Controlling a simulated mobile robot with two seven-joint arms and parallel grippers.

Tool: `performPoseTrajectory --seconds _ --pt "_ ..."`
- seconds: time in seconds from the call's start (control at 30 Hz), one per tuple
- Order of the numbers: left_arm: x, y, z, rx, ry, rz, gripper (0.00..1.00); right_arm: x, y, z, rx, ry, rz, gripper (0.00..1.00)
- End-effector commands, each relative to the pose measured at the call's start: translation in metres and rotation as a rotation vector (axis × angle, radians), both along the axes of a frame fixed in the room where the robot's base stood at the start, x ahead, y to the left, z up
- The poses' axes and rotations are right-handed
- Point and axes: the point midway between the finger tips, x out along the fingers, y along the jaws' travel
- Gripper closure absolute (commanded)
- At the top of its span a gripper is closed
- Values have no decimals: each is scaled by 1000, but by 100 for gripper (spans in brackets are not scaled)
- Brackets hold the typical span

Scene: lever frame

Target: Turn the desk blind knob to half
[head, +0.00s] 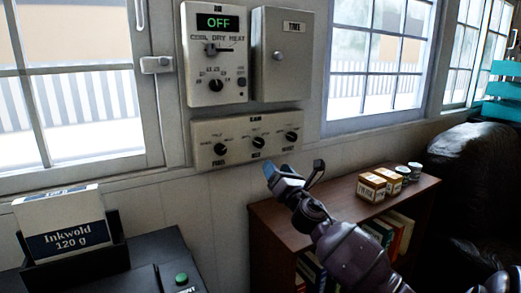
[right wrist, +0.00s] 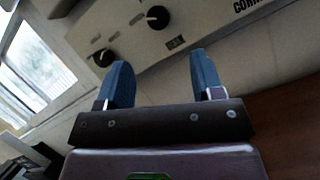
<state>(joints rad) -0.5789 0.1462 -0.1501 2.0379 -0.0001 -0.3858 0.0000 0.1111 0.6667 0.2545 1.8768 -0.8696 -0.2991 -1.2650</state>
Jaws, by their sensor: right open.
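A pale wall panel (head: 237,130) carries three black knobs in a row: a left knob (head: 220,149), a middle knob (head: 258,142) and a right knob (head: 291,137). Their labels are too small to read surely, so I cannot tell which is the desk knob. My right gripper (head: 293,170) is open and empty, below the panel's right part and apart from the knobs. In the right wrist view its two blue fingers (right wrist: 160,68) point toward the panel, with two knobs (right wrist: 103,57) (right wrist: 158,17) beyond them. My left gripper is out of view.
Above the panel hang a control box (head: 200,95) reading OFF and a closed grey box (head: 282,75). A low brown bookcase (head: 262,215) with small boxes (head: 371,187) and tins stands below right. An Inkwold box (head: 70,235) stands lower left. Windows flank the panel.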

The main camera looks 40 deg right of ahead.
Motion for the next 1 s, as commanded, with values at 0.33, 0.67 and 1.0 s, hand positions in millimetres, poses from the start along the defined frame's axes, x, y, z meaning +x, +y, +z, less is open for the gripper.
performPoseTrajectory --seconds 0.33,0.67,1.0 --pt "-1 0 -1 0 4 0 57 0 1 1 -330 84 -132 39" --pt "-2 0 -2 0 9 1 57 32 -8 15 -335 85 -134 39" --pt "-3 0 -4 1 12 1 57 77 -21 34 -333 85 -133 39"
